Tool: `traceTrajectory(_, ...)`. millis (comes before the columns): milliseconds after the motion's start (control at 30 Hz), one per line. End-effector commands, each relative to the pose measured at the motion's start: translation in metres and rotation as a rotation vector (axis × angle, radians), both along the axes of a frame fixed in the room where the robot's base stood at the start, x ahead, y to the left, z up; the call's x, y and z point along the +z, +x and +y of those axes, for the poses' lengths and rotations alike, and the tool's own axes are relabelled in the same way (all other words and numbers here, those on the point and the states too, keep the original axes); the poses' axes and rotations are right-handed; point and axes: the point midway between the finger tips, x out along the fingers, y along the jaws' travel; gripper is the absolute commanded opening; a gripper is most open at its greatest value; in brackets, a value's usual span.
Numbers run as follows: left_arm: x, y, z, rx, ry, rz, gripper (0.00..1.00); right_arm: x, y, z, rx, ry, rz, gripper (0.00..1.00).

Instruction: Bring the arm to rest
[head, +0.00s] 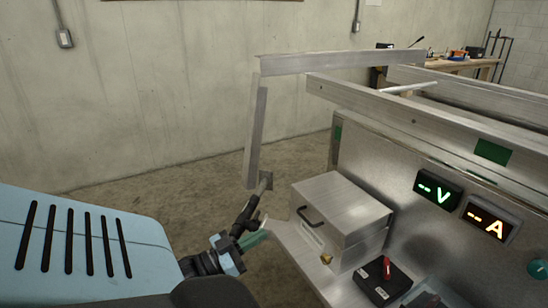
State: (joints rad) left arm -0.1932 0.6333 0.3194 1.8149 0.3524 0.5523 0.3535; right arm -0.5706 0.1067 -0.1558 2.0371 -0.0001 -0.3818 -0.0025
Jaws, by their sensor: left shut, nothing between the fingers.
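My left arm (80,250), light blue with black slots, comes in from the lower left. Its black left gripper (250,212) is shut and empty. It is left of the metal box, in front of the lower end of an upright aluminium bar (255,135); I cannot tell whether they touch. My right gripper is not in view.
A metal box (340,206) with a black handle sits on a shelf beside a panel with lit V (436,190) and A (489,219) displays. A black switch box (382,281) stands in front. Aluminium rails (430,115) run above. A workbench (460,63) stands behind; floor is bare at left.

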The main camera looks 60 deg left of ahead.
Motion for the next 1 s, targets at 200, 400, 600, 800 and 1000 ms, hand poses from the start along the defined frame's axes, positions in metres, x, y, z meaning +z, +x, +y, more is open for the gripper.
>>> traceTrajectory(200,0.000,0.000,0.000,0.000,0.000,0.000,0.00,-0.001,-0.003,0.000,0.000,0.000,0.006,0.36)
traceTrajectory(400,-0.014,-0.007,-0.010,0.011,-0.003,0.059,0.00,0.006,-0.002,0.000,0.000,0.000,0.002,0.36)
traceTrajectory(600,-0.076,-0.052,-0.073,0.035,0.003,0.355,0.00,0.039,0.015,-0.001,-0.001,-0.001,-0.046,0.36)
traceTrajectory(800,-0.123,-0.121,-0.169,0.005,0.034,0.689,0.00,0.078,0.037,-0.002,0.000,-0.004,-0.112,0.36)
traceTrajectory(1000,-0.133,-0.177,-0.251,-0.062,0.073,0.914,0.00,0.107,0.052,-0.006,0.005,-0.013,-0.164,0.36)
